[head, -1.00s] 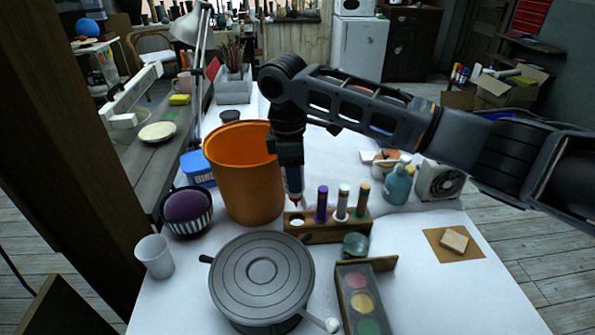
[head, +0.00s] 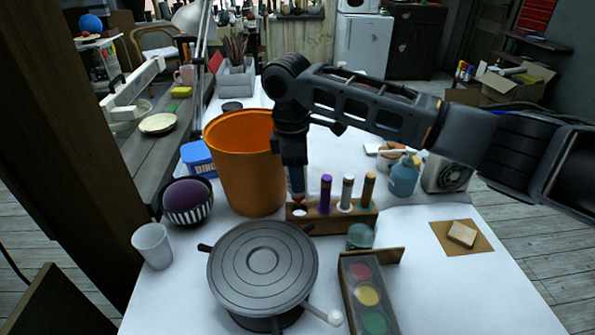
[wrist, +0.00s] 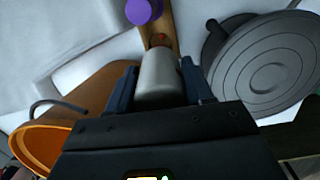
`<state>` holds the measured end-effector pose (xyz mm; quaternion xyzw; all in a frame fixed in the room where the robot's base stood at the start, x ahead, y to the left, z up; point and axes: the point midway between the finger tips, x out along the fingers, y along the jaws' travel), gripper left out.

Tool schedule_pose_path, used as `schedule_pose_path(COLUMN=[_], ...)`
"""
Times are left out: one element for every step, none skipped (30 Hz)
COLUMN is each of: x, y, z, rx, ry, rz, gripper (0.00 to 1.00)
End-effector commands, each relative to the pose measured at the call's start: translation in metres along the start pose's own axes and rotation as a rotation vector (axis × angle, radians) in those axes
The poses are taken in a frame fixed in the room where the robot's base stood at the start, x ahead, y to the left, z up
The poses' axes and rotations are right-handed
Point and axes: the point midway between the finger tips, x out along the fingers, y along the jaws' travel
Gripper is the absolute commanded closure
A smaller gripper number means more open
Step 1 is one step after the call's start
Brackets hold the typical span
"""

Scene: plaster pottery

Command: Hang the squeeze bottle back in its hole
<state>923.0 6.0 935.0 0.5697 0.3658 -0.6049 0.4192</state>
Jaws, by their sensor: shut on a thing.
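My gripper (head: 297,172) points down, shut on the squeeze bottle (head: 298,188), which has a grey body and a reddish tip. In the wrist view the bottle (wrist: 160,78) sits between both fingers, its tip pointing at the wood of the rack. The wooden rack (head: 335,223) stands on the table below. Its left-end hole (head: 299,211) is empty, and the bottle tip appears just above or at its far edge; I cannot tell whether it touches.
An orange bucket (head: 245,170) stands close left of my gripper. A grey banding wheel (head: 263,268) is in front of the rack, with a paint box (head: 367,295) to its right.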

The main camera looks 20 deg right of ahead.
Motion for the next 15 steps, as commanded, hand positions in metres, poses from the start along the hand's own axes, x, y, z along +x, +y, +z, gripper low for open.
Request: schedule_pose_path(x=[0.002, 0.002, 0.004, 0.005, 0.006, 0.008, 0.009, 0.010, 0.011, 0.013, 0.013, 0.015, 0.016, 0.017, 0.018], y=[0.000, 0.000, 0.000, 0.000, 0.000, 0.000, -0.001, -0.001, -0.001, -0.001, -0.001, -0.001, -0.001, -0.001, -0.001], z=[0.000, 0.000, -0.001, -0.001, -0.001, -0.001, -0.001, -0.001, -0.001, -0.001, -0.001, -0.001, -0.001, -0.002, -0.002], rx=[0.000, 0.000, 0.000, 0.000, 0.000, 0.001, 0.001, 0.001, 0.001, 0.001, 0.001, 0.001, 0.001, 0.001, 0.001], ry=[0.000, 0.000, 0.001, 0.001, 0.001, 0.000, 0.000, 0.000, 0.000, 0.000, 0.000, 0.000, 0.000, 0.000, 0.000], rz=[0.000, -0.001, -0.001, -0.001, -0.001, -0.001, -0.001, -0.001, -0.001, -0.001, -0.001, -0.001, -0.001, -0.001, -0.001], gripper=[0.58, 0.58, 0.58, 0.58, 0.58, 0.58, 0.58, 0.58, 0.58, 0.58, 0.58, 0.58, 0.58, 0.58, 0.58])
